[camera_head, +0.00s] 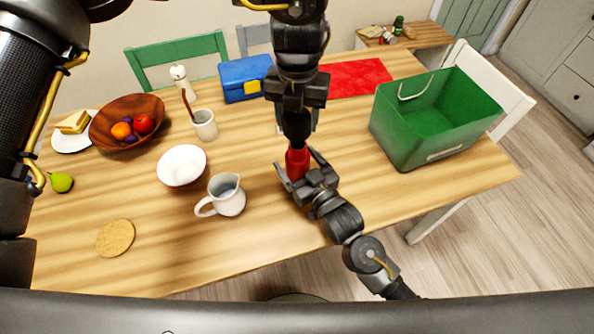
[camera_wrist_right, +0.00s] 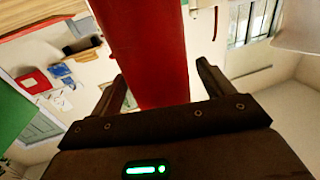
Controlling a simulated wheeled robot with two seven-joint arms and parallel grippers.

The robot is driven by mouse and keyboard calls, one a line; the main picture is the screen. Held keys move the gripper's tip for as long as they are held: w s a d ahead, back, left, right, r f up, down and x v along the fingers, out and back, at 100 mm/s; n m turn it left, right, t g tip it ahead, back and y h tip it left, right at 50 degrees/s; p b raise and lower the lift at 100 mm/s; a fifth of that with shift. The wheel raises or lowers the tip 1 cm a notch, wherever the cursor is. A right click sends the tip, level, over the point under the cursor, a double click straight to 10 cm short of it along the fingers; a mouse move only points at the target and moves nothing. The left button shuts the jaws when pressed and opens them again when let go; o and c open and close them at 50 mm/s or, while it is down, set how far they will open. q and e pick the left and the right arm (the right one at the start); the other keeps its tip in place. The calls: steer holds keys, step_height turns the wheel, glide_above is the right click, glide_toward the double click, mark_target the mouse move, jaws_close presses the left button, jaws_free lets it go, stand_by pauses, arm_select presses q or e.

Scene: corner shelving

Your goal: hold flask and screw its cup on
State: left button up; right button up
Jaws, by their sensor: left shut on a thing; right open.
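My left gripper (camera_head: 296,106) comes down from above and is shut on this black piece. My right gripper (camera_head: 295,168) is open, with one finger on either side of the red body. In the right wrist view the red flask (camera_wrist_right: 148,50) passes between the fingers of the right gripper (camera_wrist_right: 165,85), with gaps visible at the sides.
A white jug (camera_head: 228,196) and white bowl (camera_head: 182,166) stand left of the flask. A green bin (camera_head: 412,140) stands to the right. A blue lunch box (camera_head: 243,80) and red mat (camera_head: 355,79) lie behind. The table's front right is clear.

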mark_target(298, 144)
steer(key=shift+x, duration=0.85)
steer(key=c, duration=1.5)
arm_select(q)
steer(key=shift+f, duration=2.5)
arm_select(e)
steer(key=shift+o, duration=0.2)
arm_select(q)
steer(key=shift+f, duration=0.1)
steer(key=shift+f, duration=0.8)
steer(key=shift+f, duration=0.55)
